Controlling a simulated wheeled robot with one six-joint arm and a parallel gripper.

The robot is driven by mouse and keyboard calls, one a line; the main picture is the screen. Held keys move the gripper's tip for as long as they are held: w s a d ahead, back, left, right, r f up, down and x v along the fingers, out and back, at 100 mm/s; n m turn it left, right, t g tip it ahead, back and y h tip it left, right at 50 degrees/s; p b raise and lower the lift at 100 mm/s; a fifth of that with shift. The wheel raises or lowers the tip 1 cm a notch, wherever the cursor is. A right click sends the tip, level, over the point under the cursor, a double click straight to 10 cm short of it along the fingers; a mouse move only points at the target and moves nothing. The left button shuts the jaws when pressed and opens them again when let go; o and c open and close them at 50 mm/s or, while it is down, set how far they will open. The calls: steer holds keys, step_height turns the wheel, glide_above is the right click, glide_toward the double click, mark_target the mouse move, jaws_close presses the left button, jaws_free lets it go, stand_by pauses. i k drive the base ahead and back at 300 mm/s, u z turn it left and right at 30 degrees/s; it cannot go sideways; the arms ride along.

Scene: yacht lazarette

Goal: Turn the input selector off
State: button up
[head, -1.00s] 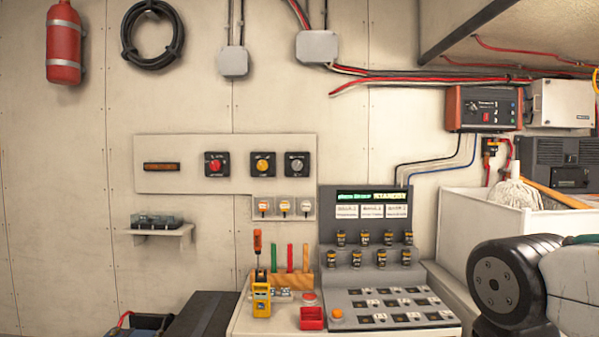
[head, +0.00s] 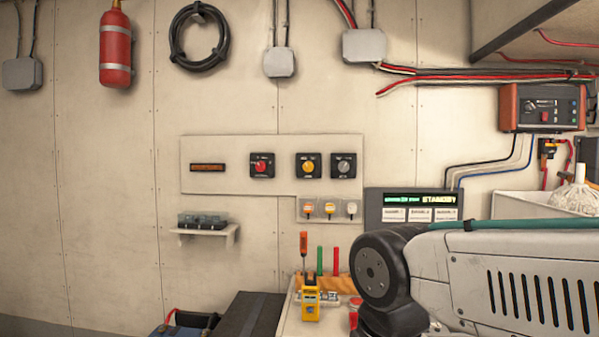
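Three rotary knobs sit on a pale wall panel (head: 225,178): a red one (head: 262,165), a yellow one (head: 309,166) and a grey one (head: 344,165). A red-ended black box (head: 542,107) at the upper right also carries a small knob and switches. The labels are too small to read, so I cannot tell which of these is the input selector. My arm covers the lower right. My gripper is out of view.
A console display (head: 421,199) reads STANDBY; my arm hides most of the console below it. A yellow meter (head: 311,300) stands on the bench. A small shelf (head: 205,232) juts from the wall.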

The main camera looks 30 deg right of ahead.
mark_target(343, 167)
steer(key=i, duration=1.2)
steer(key=z, duration=0.6)
